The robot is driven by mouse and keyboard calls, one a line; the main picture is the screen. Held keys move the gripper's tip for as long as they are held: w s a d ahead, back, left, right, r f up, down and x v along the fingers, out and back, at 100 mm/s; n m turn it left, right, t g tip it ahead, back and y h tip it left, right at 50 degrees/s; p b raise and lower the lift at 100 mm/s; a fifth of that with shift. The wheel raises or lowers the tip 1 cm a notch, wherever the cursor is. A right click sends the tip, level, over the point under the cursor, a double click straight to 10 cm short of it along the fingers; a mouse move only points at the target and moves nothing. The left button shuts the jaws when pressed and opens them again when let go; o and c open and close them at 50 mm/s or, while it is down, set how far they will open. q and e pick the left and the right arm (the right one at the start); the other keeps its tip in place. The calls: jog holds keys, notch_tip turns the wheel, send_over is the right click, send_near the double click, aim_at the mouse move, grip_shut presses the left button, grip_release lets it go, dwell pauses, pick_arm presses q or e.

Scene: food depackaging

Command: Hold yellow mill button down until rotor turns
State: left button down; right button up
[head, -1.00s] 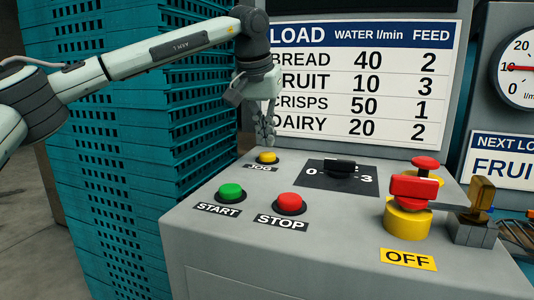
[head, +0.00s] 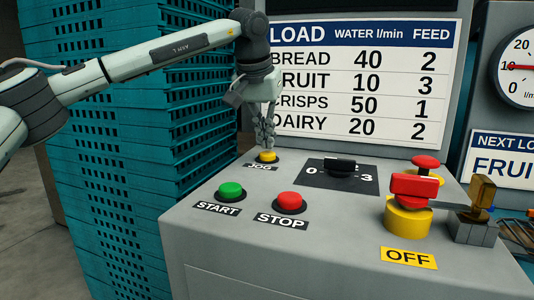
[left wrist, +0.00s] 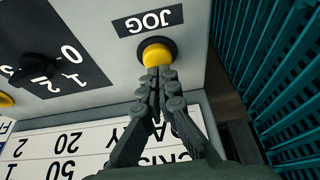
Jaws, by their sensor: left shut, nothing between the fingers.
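The yellow button (head: 267,156) labelled JOG sits at the back left of the grey control panel. My left gripper (head: 266,144) points down over it, shut and empty. In the left wrist view the closed fingertips (left wrist: 160,72) overlap the near edge of the yellow button (left wrist: 157,52). They look to be at or touching its top; I cannot tell how far it is pressed. The rotor is not in view. My right gripper is not in view.
A green START button (head: 231,190), a red STOP button (head: 290,202) and a black selector knob (head: 340,164) are nearby on the panel. A red-handled switch on a yellow base (head: 408,220) stands at right. Teal crates (head: 110,170) are stacked at left.

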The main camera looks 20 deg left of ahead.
pick_arm(q)
jog(key=shift+f+b, duration=0.3)
jog(key=shift+f, duration=0.55)
dwell(0.7)
notch_tip(320, 180, up, 3)
jog(key=p, duration=0.3)
jog(key=shift+r+p, duration=0.1)
jog(key=shift+p, duration=0.25)
dwell(0.9)
